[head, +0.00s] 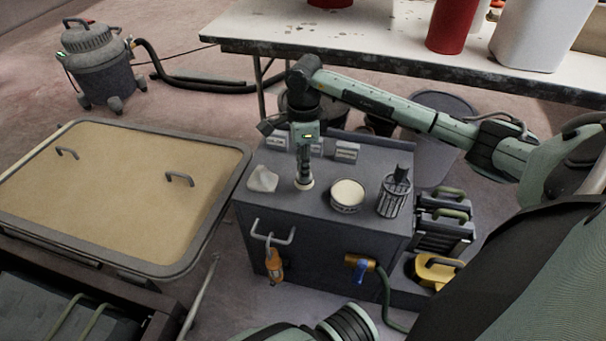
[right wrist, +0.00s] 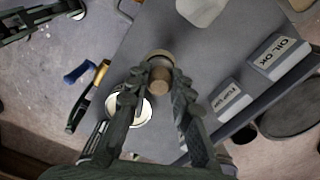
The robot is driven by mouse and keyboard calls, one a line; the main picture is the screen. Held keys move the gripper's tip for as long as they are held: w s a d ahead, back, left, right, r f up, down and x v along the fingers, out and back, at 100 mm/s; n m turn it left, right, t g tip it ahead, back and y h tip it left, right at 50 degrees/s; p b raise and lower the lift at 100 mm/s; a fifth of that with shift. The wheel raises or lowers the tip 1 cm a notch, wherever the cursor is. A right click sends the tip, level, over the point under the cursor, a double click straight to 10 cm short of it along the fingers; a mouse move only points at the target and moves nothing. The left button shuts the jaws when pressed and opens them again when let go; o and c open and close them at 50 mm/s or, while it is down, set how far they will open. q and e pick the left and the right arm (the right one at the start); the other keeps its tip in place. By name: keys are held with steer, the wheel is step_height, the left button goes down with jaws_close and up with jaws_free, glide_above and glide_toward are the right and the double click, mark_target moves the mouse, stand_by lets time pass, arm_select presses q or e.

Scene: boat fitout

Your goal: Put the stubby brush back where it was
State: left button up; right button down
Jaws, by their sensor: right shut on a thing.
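The stubby brush (right wrist: 160,75) shows in the right wrist view as a short, round, tan handle above a wider round part. In the head view only its pale lower end (head: 304,185) shows below my fingers. My right gripper (head: 304,178) points straight down over the grey cabinet top (head: 325,212) and is shut on the brush; its two fingers flank the handle in the right wrist view (right wrist: 160,92). The brush looks upright, at or just above the cabinet top; I cannot tell if it touches.
A white cloth (head: 263,179) lies left of the brush. A round open tin (head: 347,195) and a wire cup (head: 394,198) stand to its right. Labelled blocks (head: 346,151) line the back edge.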

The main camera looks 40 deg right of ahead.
steer(key=shift+f, duration=1.9)
steer(key=shift+f, duration=0.1)
steer(key=c, duration=1.3)
jaws_free()
steer(key=shift+c, duration=0.2)
